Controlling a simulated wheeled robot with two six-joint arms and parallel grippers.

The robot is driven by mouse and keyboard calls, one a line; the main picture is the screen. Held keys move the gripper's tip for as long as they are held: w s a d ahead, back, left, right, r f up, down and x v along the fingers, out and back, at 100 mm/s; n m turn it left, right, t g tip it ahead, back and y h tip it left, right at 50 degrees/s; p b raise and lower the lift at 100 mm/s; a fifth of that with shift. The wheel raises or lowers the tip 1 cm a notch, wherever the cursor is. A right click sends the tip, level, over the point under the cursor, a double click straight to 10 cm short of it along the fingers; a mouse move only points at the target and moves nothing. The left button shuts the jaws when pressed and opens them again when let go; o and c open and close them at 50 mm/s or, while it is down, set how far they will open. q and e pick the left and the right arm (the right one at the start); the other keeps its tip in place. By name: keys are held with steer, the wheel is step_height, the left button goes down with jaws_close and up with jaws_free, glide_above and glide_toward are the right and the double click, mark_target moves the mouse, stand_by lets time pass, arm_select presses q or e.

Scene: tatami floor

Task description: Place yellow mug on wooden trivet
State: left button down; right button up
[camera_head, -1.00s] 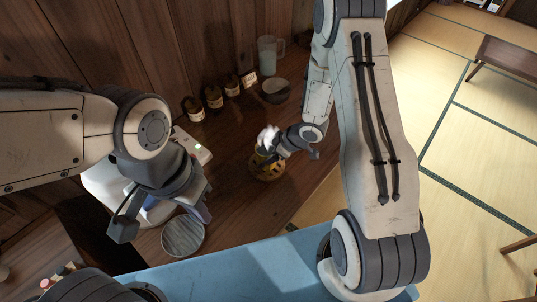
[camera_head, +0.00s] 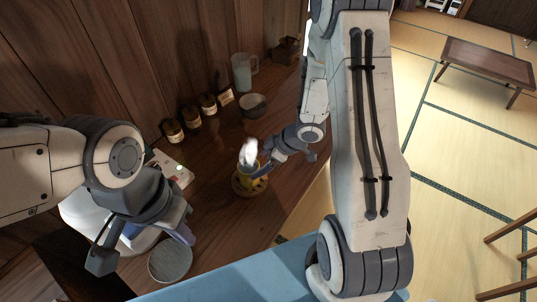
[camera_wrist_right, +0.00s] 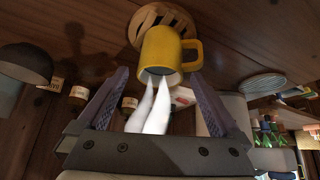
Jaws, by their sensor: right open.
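The yellow mug (camera_head: 247,182) stands upright on the round slatted wooden trivet (camera_head: 236,188) on the dark wooden counter. In the right wrist view the mug (camera_wrist_right: 159,50) has its base against the trivet (camera_wrist_right: 142,17), its handle to the right and its mouth toward me. A white, plume-like shape (camera_wrist_right: 150,108) extends from its mouth between my fingers. My right gripper (camera_wrist_right: 160,74) is open, its fingers spread on either side of the mug's mouth and apart from it; it also shows beside the mug in the head view (camera_head: 265,168). My left gripper (camera_head: 184,233) hangs away from the mug, its fingers mostly hidden.
A round grey plate (camera_head: 170,261) lies below my left gripper. A white appliance (camera_head: 85,213) is partly behind my left arm. Several jars (camera_head: 190,117), a dark bowl (camera_head: 253,106) and a pitcher (camera_head: 243,72) stand along the wall. Counter right of the trivet is clear.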

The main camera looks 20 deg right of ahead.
step_height(320, 180, up, 13)
steer(key=a+m+t+h, duration=0.1)
steer(key=a+m+h, duration=0.1)
steer(key=h, duration=0.3)
steer(key=s+a+r+g, duration=0.1)
steer(key=s+a+r, duration=0.1)
steer(key=s, duration=0.5)
steer(key=s+a+r+g, duration=0.2)
steer(key=s+a, duration=0.3)
steer(key=s, duration=0.3)
steer(key=s+a+r+m+g+y, duration=0.1)
steer(key=s+a+r+g, duration=0.1)
steer(key=s, duration=0.6)
steer(key=shift+a+r+p, duration=0.45)
steer(key=shift+a+r, duration=0.1)
steer(key=shift+a, duration=0.25)
